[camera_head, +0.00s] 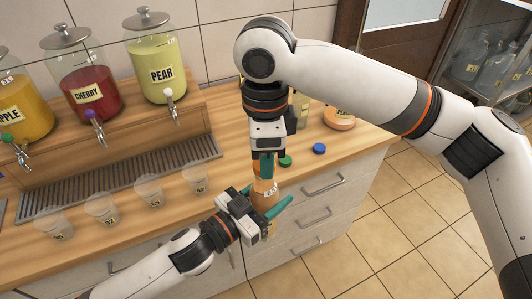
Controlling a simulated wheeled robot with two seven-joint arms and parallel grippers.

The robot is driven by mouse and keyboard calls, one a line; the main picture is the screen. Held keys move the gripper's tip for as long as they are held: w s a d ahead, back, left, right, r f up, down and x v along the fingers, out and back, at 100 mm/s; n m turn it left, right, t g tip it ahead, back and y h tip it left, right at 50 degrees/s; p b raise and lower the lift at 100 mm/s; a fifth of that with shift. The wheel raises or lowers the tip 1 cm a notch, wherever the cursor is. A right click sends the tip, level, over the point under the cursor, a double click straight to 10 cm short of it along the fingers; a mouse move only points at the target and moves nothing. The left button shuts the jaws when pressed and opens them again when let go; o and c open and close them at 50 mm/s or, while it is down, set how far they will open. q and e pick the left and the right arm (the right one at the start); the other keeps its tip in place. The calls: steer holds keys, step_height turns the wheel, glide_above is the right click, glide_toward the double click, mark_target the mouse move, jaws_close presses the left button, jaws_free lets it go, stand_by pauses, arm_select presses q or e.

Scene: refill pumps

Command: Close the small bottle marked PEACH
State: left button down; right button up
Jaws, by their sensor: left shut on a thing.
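A small bottle (264,187) with peach-orange contents stands upright between the teal fingers of my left gripper (267,208), which is shut on it near the counter's front edge. Its label is too small and too covered to read. My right gripper (265,168) points straight down directly above the bottle, its teal fingertips at the bottle's top. An orange patch shows beside those fingers; I cannot tell if it is a cap or something behind. Whether the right fingers grip anything is hidden. A green cap (286,161) and a blue cap (319,148) lie on the counter to the right.
Several clear cups (148,189) stand in a row on the counter. Dispenser jars marked CHERRY (88,92) and PEAR (158,70) stand on a wooden riser behind a drip grate (120,178).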

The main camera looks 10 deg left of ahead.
steer(key=o, duration=0.4)
steer(key=shift+r, duration=0.1)
steer(key=shift+r, duration=2.2)
